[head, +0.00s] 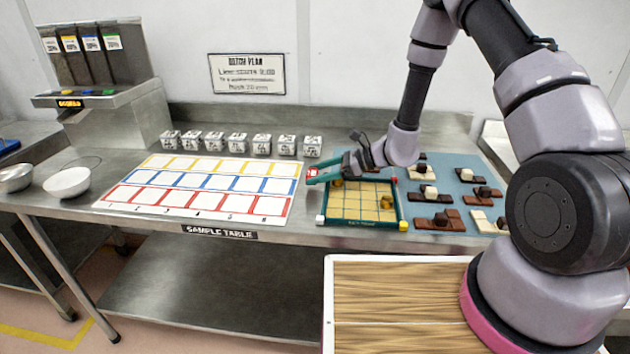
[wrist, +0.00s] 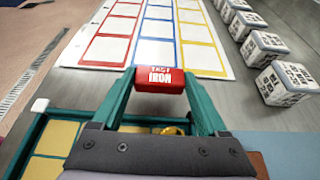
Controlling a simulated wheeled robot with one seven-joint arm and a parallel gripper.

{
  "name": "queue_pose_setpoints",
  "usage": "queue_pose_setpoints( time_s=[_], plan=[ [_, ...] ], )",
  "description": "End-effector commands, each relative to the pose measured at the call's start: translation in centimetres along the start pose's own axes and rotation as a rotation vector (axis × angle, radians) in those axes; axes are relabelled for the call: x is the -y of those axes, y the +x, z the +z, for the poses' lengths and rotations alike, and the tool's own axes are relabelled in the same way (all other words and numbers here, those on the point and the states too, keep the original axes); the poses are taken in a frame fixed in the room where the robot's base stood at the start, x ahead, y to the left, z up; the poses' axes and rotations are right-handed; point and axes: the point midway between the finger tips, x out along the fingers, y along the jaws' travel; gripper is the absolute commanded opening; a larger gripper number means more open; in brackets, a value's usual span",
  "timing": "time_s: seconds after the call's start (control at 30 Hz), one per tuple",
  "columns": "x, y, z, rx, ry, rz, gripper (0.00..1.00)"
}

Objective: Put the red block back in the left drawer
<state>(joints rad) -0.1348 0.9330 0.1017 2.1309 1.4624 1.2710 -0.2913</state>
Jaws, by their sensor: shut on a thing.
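My gripper (wrist: 160,90) has teal fingers and is shut on a red block (wrist: 160,79) with white lettering. In the wrist view the block sits between the two fingertips. In the head view the red block (head: 312,173) shows at the left end of the fingers, above the back left corner of a green-framed board (head: 321,201) with yellow squares. I cannot make out a left drawer in either view. A white knob-like piece (head: 320,219) is at the board's front left corner and a yellow one (head: 403,225) at its front right.
A white sheet (head: 110,203) with red, blue and yellow boxes lies empty left of the board. Several lettered white cubes (head: 237,142) stand behind it. A blue mat (head: 462,188) with brown and cream pieces lies at right. Bowls (head: 67,182) and a dispenser (head: 105,100) are at left.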

Motion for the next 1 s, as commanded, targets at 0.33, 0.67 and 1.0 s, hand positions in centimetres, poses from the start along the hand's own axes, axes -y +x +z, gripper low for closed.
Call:
queue_pose_setpoints(
  time_s=[0.33,0.67,1.0],
  plan=[
    [0.0,0.9,-2.4,0.000,0.000,0.000,0.14],
    [0.0,1.0,-2.6,-0.001,0.001,0.000,1.00],
    [0.1,0.1,-2.3,-0.001,0.001,-0.004,1.00]
  ],
)
